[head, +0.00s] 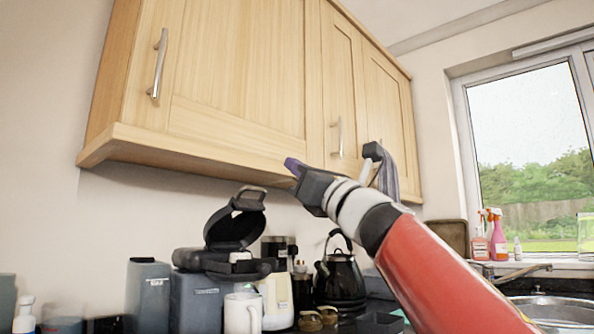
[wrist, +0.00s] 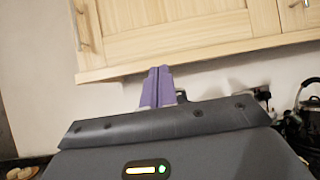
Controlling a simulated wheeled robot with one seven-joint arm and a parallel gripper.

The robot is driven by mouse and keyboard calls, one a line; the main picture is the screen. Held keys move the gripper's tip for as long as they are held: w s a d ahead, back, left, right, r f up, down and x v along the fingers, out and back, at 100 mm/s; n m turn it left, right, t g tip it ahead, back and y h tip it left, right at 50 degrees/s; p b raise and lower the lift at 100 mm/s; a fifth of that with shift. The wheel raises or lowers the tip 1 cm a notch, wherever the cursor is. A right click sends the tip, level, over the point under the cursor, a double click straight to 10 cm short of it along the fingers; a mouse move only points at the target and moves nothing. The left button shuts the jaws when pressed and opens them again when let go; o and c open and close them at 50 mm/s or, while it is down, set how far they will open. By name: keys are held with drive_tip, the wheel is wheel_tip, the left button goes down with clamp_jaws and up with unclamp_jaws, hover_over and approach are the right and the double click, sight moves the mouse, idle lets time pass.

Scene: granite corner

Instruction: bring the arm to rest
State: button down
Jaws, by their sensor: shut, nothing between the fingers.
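My gripper (head: 292,166) is raised at the end of my red and white arm, in the middle of the head view. It is just below the underside of the wooden wall cabinet (head: 225,90). In the wrist view its purple fingers (wrist: 156,86) are together with nothing between them. The cabinet (wrist: 170,30) shows beyond the fingertips there. Whether the fingertips touch the cabinet cannot be told.
Spray bottles (head: 498,236) stand on the windowsill by the sink (head: 555,310) at right. A cloth (head: 388,180) hangs behind my arm.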

idle(0.3)
drive_tip(key=s+d+f+m+h, duration=0.1)
drive_tip(key=d+f+m+h, duration=0.8)
drive_tip(key=f+m, duration=0.45)
drive_tip(key=s+d+f+m+h, duration=0.1)
drive_tip(key=d+f+m+h, duration=0.85)
drive_tip(key=m, duration=0.75)
drive_tip(key=s+f+m+g, duration=0.3)
drive_tip(key=s+f+m, duration=0.2)
drive_tip(key=f, duration=0.7)
drive_tip(key=s+f+m+g, duration=0.4)
drive_tip(key=s+f+m, duration=0.1)
drive_tip(key=s+f, duration=0.5)
drive_tip(key=s+f+m+g, duration=0.4)
drive_tip(key=s+f, duration=0.4)
drive_tip(key=f, duration=0.5)
drive_tip(key=shift+d+f+m, duration=0.25)
drive_tip(key=shift+f+m, duration=0.05)
drive_tip(key=shift+m, duration=0.15)
drive_tip(key=c, duration=2.1)
unclamp_jaws()
